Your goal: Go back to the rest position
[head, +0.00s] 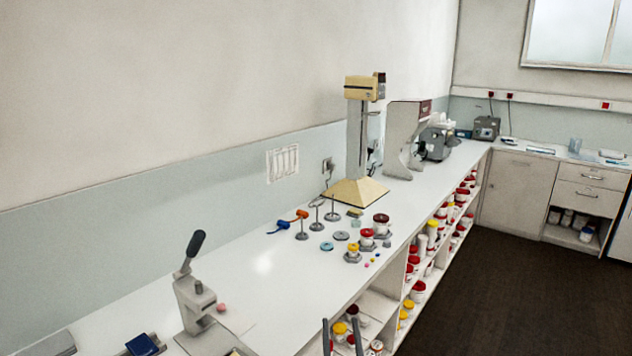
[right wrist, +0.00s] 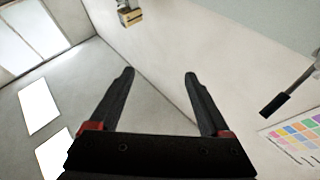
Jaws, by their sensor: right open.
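My right gripper (head: 340,322) shows at the bottom edge of the head view, as two dark upright fingers in front of the bench shelves. In the right wrist view my right gripper (right wrist: 160,73) is open, with its black fingers spread wide and nothing between them. The gripper touches nothing that I can see. My left gripper is not in the head view.
A long white bench (head: 262,265) runs along the wall. It carries a lever press (head: 192,295), small jars and stands, a beige-headed stand mixer (head: 360,140) and a grey machine (head: 403,138). Shelves below hold jars. Dark floor (head: 500,300) at right is clear.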

